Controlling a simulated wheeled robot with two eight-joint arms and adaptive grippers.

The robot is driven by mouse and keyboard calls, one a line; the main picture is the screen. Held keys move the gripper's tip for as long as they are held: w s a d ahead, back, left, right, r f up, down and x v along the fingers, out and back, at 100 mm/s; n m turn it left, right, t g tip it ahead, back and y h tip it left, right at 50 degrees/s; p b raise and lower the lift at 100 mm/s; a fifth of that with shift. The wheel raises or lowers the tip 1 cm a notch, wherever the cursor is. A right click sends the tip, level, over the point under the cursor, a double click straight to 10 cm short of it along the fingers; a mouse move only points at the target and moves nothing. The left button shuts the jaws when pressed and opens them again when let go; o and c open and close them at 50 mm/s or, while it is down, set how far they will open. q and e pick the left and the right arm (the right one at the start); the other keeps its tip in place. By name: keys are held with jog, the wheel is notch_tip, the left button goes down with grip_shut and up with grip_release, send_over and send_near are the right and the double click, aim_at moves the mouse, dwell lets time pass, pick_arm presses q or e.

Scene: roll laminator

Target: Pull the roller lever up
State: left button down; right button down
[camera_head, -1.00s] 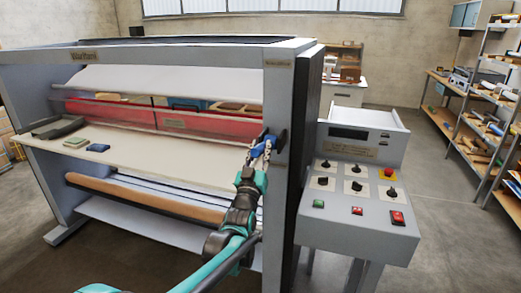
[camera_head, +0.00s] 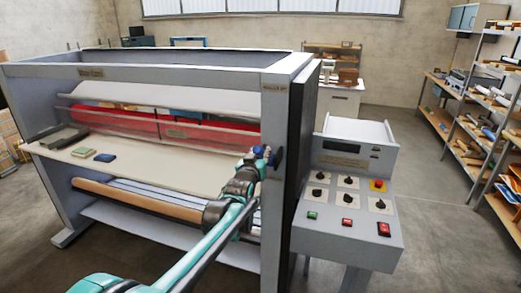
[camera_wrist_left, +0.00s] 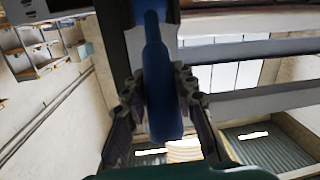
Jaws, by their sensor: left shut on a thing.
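The roller lever has a blue handle (camera_head: 259,151) and sits at a dark mount (camera_head: 277,158) on the right post of the laminator (camera_head: 273,112). In the left wrist view the blue handle (camera_wrist_left: 161,85) runs down the middle of the picture between the fingers. My left gripper (camera_head: 254,158) is shut on this handle, with one finger on each side (camera_wrist_left: 160,90). In the head view the fingers partly hide the handle. My right gripper is not in view.
A control panel (camera_head: 345,222) with knobs and buttons stands just right of the post. The feed table (camera_head: 150,170) holds small pads at its left. A red roller (camera_head: 190,130) lies behind it. Shelves (camera_head: 480,110) stand far right, with open floor between.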

pick_arm(q)
jog(key=w+r+g+p, duration=0.1)
jog(key=w+g+p, duration=0.1)
jog(key=p, duration=0.2)
jog(key=w+d+r+g+y+p, duration=0.1)
jog(key=r+g+p, duration=0.1)
jog(key=p, duration=0.2)
jog(key=w+r+g+p, duration=0.1)
jog(key=w+r+p, duration=0.1)
jog(key=p, duration=0.2)
jog(key=shift+w+d+g, duration=0.3)
jog(key=shift+d+g, duration=0.1)
jog(key=shift+w+d+f+m+g+y+p, duration=0.1)
jog(key=shift+w+d+g+y+p, duration=0.15)
jog(key=shift+w+g+p, duration=0.85)
jog(key=shift+w+d+f+m+g+y+p, duration=0.1)
jog(key=shift+w+d+g+y+p, duration=0.15)
jog(key=shift+p, duration=1.65)
jog(key=shift+w+d+m+g+y+p, duration=0.1)
jog(key=shift+w+g+y+p, duration=0.35)
jog(key=shift+p, duration=1.05)
jog(key=shift+w, duration=0.15)
jog(key=c, duration=1.3)
grip_release()
jog(key=shift+o, duration=0.6)
jog(key=shift+w+f, duration=0.1)
